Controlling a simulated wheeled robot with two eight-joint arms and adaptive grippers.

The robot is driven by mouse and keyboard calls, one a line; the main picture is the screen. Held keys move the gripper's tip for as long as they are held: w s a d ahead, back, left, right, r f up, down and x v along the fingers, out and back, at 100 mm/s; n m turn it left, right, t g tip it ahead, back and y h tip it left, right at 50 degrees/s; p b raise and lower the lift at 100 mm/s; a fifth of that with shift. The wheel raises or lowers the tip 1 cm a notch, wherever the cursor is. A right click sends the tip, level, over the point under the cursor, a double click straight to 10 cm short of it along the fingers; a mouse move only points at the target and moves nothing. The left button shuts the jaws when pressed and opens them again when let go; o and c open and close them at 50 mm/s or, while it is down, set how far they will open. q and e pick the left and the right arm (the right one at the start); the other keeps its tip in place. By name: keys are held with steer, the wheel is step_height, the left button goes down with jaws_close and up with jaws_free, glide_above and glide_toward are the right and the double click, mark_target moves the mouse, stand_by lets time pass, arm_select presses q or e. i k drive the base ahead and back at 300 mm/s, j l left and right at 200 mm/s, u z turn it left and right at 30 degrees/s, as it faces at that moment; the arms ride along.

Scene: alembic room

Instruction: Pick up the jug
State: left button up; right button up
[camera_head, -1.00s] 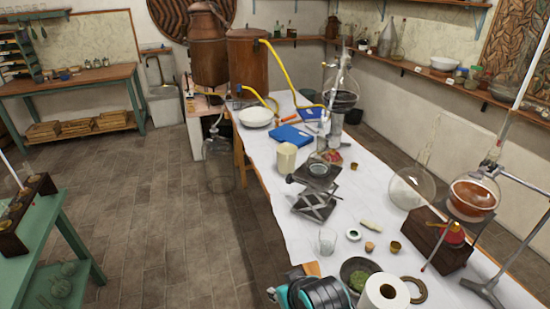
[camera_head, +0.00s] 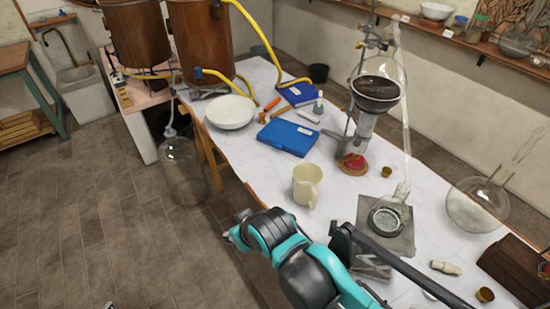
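The jug (camera_head: 307,184) is a cream, plain vessel that stands upright on the white-covered table, with its handle toward the front right. It is the same pale vessel that stood near the lab jack earlier. A teal and black arm of mine reaches up from the bottom of the view, in front of the jug and apart from it in the picture. A dark bar lies to its right, and I cannot tell what it belongs to. I make out no gripper fingers in this view. Nothing is seen touching the jug.
A lab jack (camera_head: 401,240) with a round dish stands right of the jug. A blue case (camera_head: 288,137), a white bowl (camera_head: 230,112) and glassware on a stand (camera_head: 377,90) are behind. A round flask (camera_head: 476,207) stands at the right. The cloth left of the jug is clear.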

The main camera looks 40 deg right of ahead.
mark_target(307, 177)
steer(key=i+z, duration=0.1)
steer(key=i, duration=0.35)
steer(key=i+j+z, duration=0.15)
steer(key=i, duration=0.35)
steer(key=i+j+z, duration=0.1)
steer(key=i, duration=0.35)
steer(key=i+j+z, duration=0.15)
steer(key=i, duration=0.3)
steer(key=i+z, duration=0.1)
steer(key=z, duration=3.65)
